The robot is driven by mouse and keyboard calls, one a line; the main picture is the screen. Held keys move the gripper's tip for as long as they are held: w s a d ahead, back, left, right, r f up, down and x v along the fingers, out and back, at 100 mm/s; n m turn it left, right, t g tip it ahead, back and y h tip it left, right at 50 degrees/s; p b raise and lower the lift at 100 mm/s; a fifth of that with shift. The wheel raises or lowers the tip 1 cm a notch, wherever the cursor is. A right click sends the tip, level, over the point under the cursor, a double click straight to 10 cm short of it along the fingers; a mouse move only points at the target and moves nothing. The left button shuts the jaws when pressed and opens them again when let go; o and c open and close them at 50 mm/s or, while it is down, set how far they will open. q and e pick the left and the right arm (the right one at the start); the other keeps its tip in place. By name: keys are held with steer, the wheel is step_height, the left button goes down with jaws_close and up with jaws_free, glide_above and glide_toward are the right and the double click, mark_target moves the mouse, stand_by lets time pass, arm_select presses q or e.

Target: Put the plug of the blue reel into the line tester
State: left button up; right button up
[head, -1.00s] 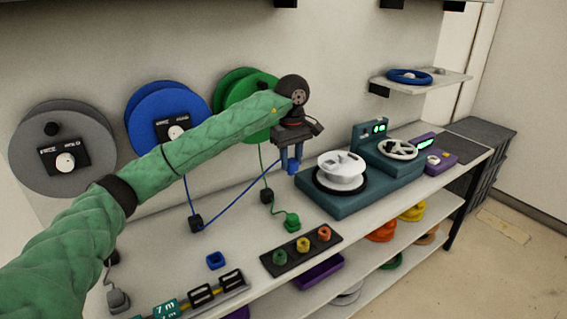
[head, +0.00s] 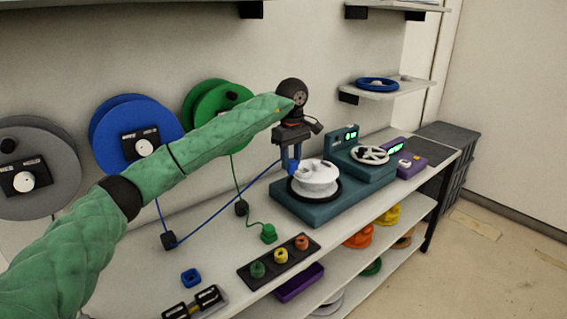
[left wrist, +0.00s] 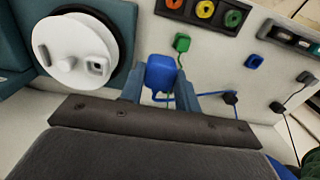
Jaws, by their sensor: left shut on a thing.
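My left gripper (head: 290,160) is shut on the blue plug (head: 294,169), above the table beside the teal winding machine (head: 308,210). In the left wrist view the blue plug (left wrist: 161,73) sits between the two fingers of the gripper (left wrist: 160,88). A blue cable (head: 225,210) runs from it past a black block (head: 168,240) up to the blue reel (head: 108,123) on the wall. A purple device with a green display (head: 409,164), possibly the line tester, stands at the right end of the table. My right gripper is not in view.
A white spool (head: 317,178) stands on the teal machine, with a spoked wheel (head: 370,155) behind it. A green plug (head: 268,233) and a dark strip of coloured rings (head: 280,256) lie on the table. Grey and green reels hang beside the blue one.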

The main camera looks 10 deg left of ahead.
arm_select(q)
steer(key=w+d, duration=0.5)
steer(key=w, duration=0.1)
steer(key=shift+d+b, duration=0.3)
steer(key=shift+d, duration=0.1)
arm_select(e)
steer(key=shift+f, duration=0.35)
